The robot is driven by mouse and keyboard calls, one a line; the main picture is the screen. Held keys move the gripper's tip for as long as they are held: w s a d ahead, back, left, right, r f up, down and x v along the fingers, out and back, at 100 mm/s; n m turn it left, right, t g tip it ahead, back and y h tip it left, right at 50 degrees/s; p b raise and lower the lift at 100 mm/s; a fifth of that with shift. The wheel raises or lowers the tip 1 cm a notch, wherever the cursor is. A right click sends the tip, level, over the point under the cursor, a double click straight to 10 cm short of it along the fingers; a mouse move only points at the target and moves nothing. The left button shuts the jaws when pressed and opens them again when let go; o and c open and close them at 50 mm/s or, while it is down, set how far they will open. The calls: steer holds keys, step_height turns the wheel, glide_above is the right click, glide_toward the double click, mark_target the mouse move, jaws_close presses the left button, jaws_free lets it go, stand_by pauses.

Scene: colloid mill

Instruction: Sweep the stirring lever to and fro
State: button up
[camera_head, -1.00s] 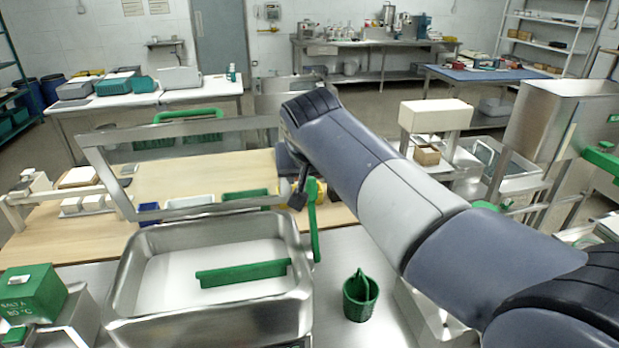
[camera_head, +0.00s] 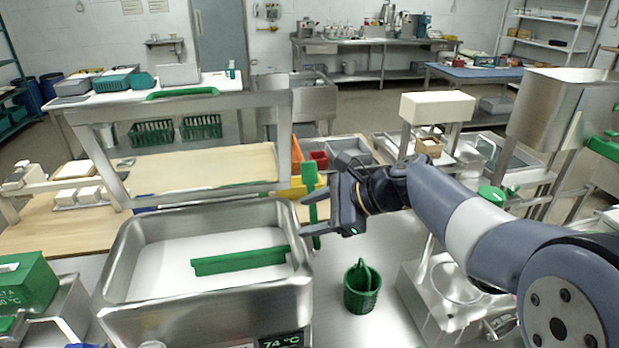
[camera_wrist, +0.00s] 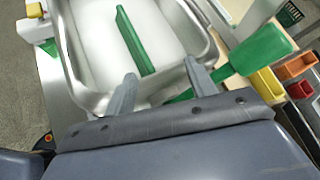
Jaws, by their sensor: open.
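The stirring lever (camera_head: 310,182) is a green upright handle at the right edge of a steel basin (camera_head: 118,262). A green bar (camera_head: 240,260) lies across the white contents inside the basin. My gripper (camera_head: 304,214) is open beside the lever, reaching in from the right with its fingertips close to the stem. In the wrist view, the lever (camera_wrist: 258,52) slants down behind the right finger of my gripper (camera_wrist: 158,82). Part of its stem shows between the fingers. Whether either finger touches it I cannot tell.
A steel frame with a green handle (camera_head: 183,92) stands raised behind the basin. A green basket (camera_head: 362,287) stands on the bench to its right. A green box (camera_head: 25,282) is at the left, and a clear-domed device (camera_head: 455,285) is at the front right.

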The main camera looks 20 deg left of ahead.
mark_target(316, 175)
steer(key=w+d+r+m+t+y+b, duration=0.25)
steer(key=w+d+m+t+y, duration=0.35)
steer(key=m, duration=0.6)
steer(key=shift+g, duration=0.6)
steer(key=p+x, duration=0.1)
steer(key=x, duration=0.6)
steer(key=p+x, duration=0.1)
steer(key=x, duration=0.2)
steer(key=shift+w+a+r+p, duration=0.3)
steer(key=shift+w+p, duration=0.05)
steer(key=shift+w, duration=0.05)
jaws_close()
